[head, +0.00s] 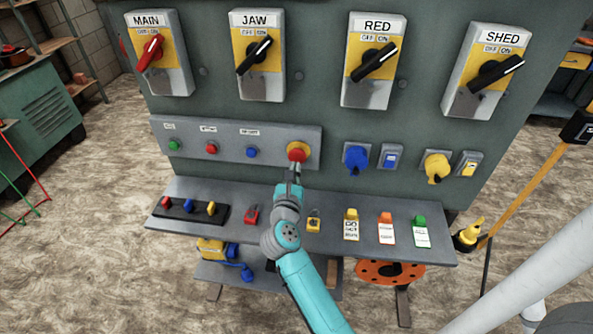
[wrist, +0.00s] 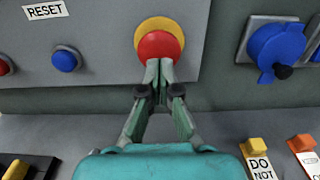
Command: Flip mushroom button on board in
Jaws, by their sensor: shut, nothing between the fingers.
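The red mushroom button (head: 297,151) sits on a yellow round collar on a grey panel strip of the board (head: 230,105). In the wrist view the mushroom button (wrist: 159,47) is at top centre, its lower edge partly hidden by my fingers. My gripper (head: 294,172) is shut and empty, its fingertips together at the lower part of the button. In the wrist view the tips of my gripper (wrist: 159,66) overlap the red cap; I cannot tell whether they touch it.
Green (head: 174,145), red (head: 211,148) and blue (head: 251,152) buttons are left of the mushroom button. A blue socket (head: 356,159) and a yellow socket (head: 437,167) are right. Below, a shelf (head: 330,243) holds padlocks and tags. Rotary switches, including MAIN (head: 150,52), are above.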

